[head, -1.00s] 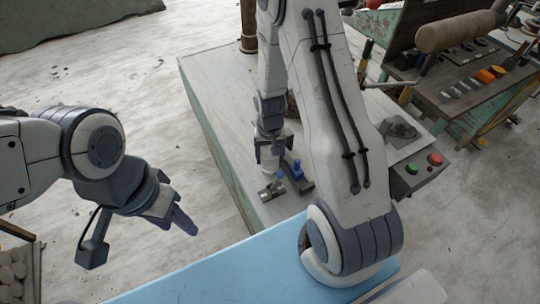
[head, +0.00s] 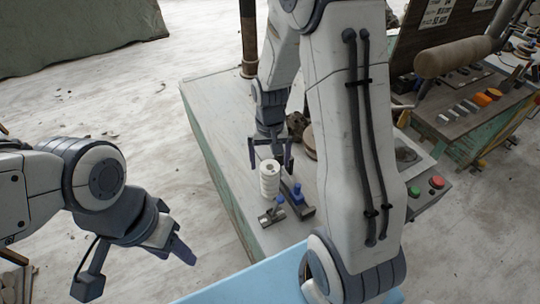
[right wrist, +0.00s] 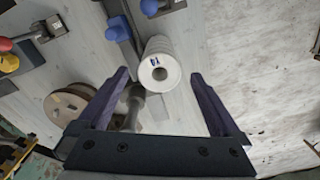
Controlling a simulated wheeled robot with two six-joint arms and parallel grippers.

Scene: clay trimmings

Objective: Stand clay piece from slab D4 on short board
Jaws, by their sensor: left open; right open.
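A white ribbed cylinder (head: 269,187) with a hole in its top stands upright on the pale bench. It also shows in the right wrist view (right wrist: 160,50), with a small dark blue mark by the hole. My right gripper (head: 270,165) is open just behind and above it. In the right wrist view its fingers (right wrist: 159,76) are spread to either side of the cylinder's near end, with gaps. My left gripper (head: 178,248) hangs off to the left, away from the bench, open. I cannot make out a slab marked D4, a clay piece or a short board.
Blue-knobbed metal tools (head: 297,197) lie close beside the cylinder. A brown round spool (right wrist: 75,104) is near my right gripper. A control box with red and green buttons (head: 437,181) is at the right. Bare bench top (head: 215,110) is free at the left.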

